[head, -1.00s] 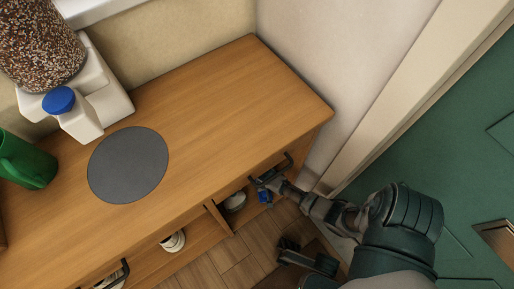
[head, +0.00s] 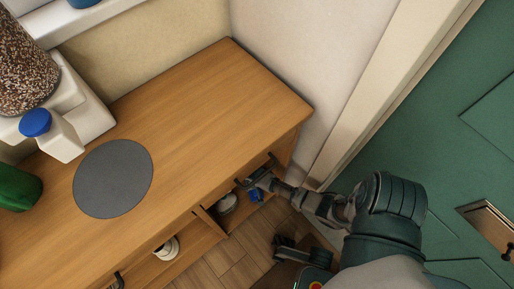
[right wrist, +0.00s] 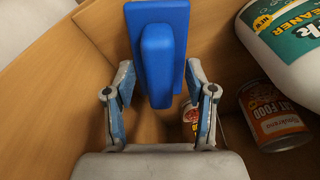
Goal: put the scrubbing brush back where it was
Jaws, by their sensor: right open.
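The scrubbing brush is a blue block with a raised grip (right wrist: 157,50). In the right wrist view it is inside a wooden compartment, between the two fingers of my right gripper (right wrist: 160,72). The fingers are open, one on each side, with visible gaps to the brush. In the head view my right gripper (head: 262,177) reaches into the right-hand open compartment of the wooden cabinet (head: 205,125), and a small blue patch of the brush (head: 256,195) shows beside it. The brush's underside is hidden. My left gripper is not in view.
In the right wrist view a white cleaner bottle (right wrist: 290,38) and a food can (right wrist: 272,115) stand close on the right. A second can (right wrist: 191,115) is partly hidden behind the right finger. The cabinet top holds a grey round mat (head: 113,178); its right part is clear.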

